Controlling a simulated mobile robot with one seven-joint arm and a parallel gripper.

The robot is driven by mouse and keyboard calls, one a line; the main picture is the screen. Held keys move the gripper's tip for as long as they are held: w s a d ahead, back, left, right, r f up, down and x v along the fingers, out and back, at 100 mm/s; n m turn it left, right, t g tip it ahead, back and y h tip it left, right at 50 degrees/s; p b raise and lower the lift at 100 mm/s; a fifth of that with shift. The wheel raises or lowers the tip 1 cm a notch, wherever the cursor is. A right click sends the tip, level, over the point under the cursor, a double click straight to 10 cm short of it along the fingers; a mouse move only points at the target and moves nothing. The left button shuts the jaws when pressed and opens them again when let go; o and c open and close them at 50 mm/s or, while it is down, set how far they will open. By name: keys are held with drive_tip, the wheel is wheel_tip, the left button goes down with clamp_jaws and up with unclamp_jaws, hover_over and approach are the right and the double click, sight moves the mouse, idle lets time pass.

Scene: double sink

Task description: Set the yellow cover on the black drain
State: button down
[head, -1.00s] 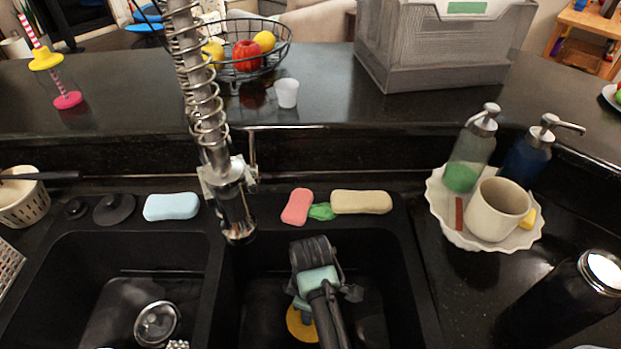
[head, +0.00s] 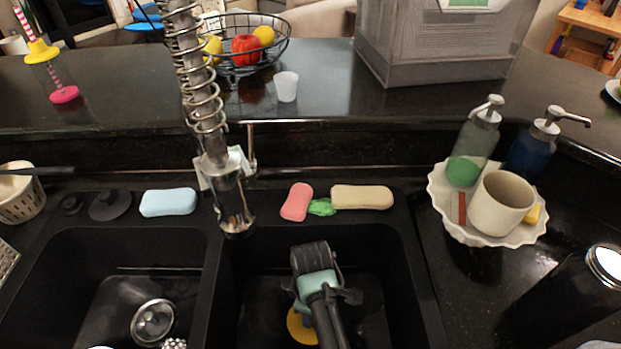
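The yellow cover (head: 299,328) is a round yellow disc low in the right sink basin (head: 375,265). My gripper (head: 303,318) reaches down into that basin from above, and its fingers are at the cover. The gripper body hides part of the cover and the fingertips, so I cannot tell whether they hold it. No black drain can be made out in the right basin; my arm covers part of the floor. A metal strainer-like round piece (head: 153,322) lies in the left basin.
The spring faucet (head: 233,205) stands at the divider, left of my arm. A blue sponge (head: 168,202), pink sponge (head: 297,202) and beige sponge (head: 361,197) lie along the back ledge. A scalloped plate (head: 450,222) with a mug (head: 502,204) is at right.

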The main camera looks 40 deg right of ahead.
drive_tip(key=shift+f, duration=0.25)
drive_tip(key=shift+c, duration=2.3)
unclamp_jaws()
drive_tip(key=shift+r, duration=0.1)
wheel_tip(320, 180, up, 13)
drive_tip(key=p, duration=0.1)
drive_tip(key=shift+s, duration=0.1)
